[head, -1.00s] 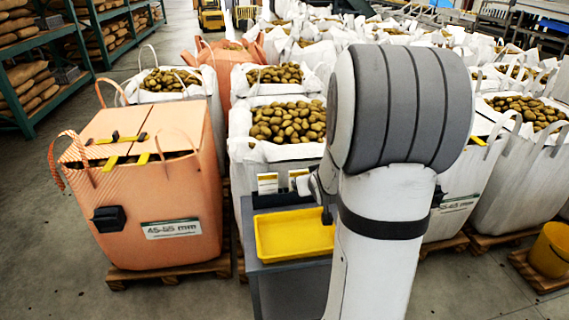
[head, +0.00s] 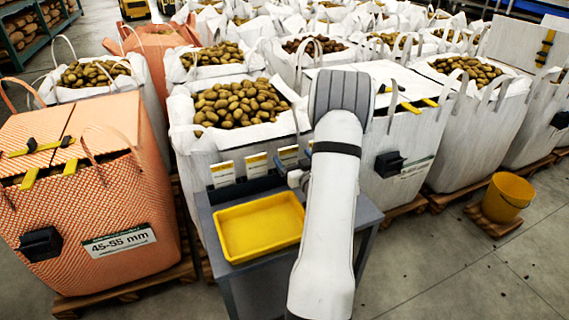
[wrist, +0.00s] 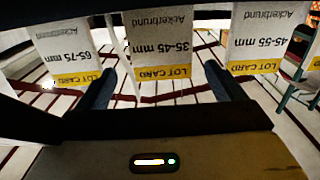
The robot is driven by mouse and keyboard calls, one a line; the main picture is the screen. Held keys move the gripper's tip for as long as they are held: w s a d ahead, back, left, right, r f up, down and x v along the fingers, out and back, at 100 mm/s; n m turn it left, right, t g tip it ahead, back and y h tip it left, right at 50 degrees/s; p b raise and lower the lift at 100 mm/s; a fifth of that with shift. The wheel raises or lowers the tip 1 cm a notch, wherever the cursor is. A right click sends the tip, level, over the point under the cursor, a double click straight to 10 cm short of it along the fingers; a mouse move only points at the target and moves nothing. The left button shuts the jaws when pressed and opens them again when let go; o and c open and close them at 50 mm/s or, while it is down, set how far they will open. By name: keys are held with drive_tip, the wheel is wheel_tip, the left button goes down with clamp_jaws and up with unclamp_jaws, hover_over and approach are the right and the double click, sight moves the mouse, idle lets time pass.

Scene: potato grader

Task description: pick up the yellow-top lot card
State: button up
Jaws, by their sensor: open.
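All three bands read LOT CARD. My gripper (wrist: 160,88) is open and empty, its dark fingers on either side of the 35-45 mm card in the picture. Whether they are level with it in depth, I cannot tell.
An empty yellow tray (head: 233,252) sits on the grey stand (head: 222,278) in front of the cards. Potato-filled white bags crowd behind. An orange bag (head: 150,200) stands left, a yellow bucket (head: 507,198) right.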

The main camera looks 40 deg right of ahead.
sight(289, 152)
drive_tip(key=x, duration=0.6)
drive_tip(key=shift+a+r, duration=0.15)
drive_tip(key=c, duration=1.3)
